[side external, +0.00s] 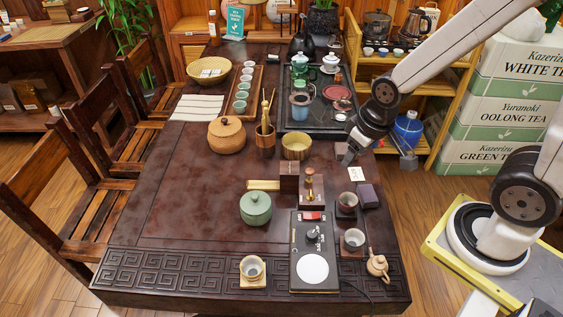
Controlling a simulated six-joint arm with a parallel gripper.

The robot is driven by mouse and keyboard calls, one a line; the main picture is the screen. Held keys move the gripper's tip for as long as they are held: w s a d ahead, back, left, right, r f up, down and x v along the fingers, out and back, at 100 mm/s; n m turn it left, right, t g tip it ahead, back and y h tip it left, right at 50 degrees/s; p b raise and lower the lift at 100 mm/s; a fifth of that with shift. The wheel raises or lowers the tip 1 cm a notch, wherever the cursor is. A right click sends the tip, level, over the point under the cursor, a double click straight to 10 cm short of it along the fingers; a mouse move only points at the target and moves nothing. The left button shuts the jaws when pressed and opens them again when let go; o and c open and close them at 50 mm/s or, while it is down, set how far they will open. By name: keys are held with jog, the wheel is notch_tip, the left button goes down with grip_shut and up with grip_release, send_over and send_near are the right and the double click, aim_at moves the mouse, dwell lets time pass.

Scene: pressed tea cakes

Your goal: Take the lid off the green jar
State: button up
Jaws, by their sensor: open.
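The green jar (256,213) stands upright on the dark table, left of the black scale. Its green lid (257,198), with a small round knob, sits on top. My gripper (379,161) is open and empty, with its fingers spread wide. It hangs over the table's right edge, above and to the right of the jar and well apart from it.
A black scale (315,270) and a wooden stand with a brass piece (309,185) lie right of the jar. A round wooden box (226,136), a tool cup (265,140) and an olive bowl (296,146) stand behind. Table left of the jar is clear.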

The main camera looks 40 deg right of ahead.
jog(key=shift+o, duration=0.9)
jog(key=n+g+y, duration=0.2)
jog(key=n, duration=1.5)
send_over(255, 195)
jog(key=shift+s+d+f, duration=0.1)
jog(key=shift+d+f, duration=0.05)
jog(key=shift+f, duration=2.95)
jog(key=shift+d+f, duration=0.15)
jog(key=shift+f, duration=2.95)
jog(key=shift+f, duration=0.1)
jog(key=shift+a+f, duration=0.15)
jog(key=shift+f, duration=1.1)
jog(key=shift+a+f, duration=0.15)
jog(key=shift+f, duration=1.1)
